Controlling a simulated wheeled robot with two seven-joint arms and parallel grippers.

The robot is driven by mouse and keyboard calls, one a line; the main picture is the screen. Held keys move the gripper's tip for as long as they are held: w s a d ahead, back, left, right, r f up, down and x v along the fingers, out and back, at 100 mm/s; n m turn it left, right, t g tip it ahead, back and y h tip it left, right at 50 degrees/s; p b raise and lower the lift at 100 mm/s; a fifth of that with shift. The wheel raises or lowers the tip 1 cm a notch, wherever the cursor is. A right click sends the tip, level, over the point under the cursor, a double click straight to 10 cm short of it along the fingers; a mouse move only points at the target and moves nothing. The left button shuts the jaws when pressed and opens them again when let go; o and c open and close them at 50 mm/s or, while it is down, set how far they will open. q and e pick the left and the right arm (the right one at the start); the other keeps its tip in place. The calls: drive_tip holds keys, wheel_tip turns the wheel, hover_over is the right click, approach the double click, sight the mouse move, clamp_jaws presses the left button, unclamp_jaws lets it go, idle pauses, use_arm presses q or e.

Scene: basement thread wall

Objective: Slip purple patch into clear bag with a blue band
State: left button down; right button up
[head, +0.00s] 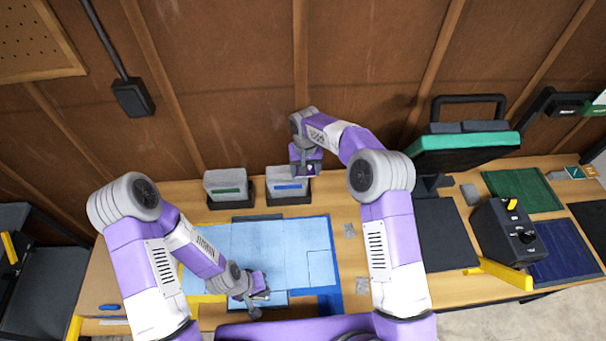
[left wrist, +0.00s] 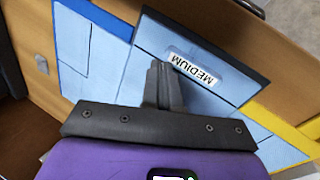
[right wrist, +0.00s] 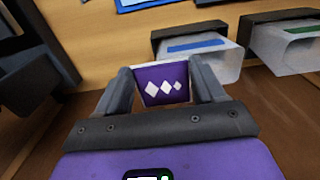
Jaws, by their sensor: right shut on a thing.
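The purple patch (right wrist: 163,84) has white diamonds and a pale edge. My right gripper (right wrist: 163,80) is shut on it, the patch upright between the fingers. In the head view this gripper (head: 304,172) is over the back right part of the clear bag with a blue band (head: 289,184). The bag stands in a dark holder and also shows beyond the patch in the right wrist view (right wrist: 215,62). I cannot tell whether the patch's lower edge is inside its mouth. My left gripper (left wrist: 165,85) is shut and empty above a blue panel labelled MEDIUM; it also shows in the head view (head: 262,293).
A clear bag with a green band (head: 227,188) stands left of the blue-banded one. A light blue mat (head: 258,245) covers the middle of the bench. Small grey squares (head: 349,230) lie right of it. A black control box (head: 508,232) stands far right. The wooden wall is close behind the bags.

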wheel_tip(320, 180, down, 4)
drive_tip(key=shift+f, duration=0.1)
idle(0.4)
drive_tip(key=shift+f+b, duration=0.45)
drive_tip(key=shift+f, duration=0.15)
drive_tip(key=o, duration=1)
drive_tip(key=shift+r, duration=0.1)
wheel_tip(320, 180, up, 13)
drive_tip(key=shift+r+p, duration=0.1)
drive_tip(key=shift+p, duration=0.25)
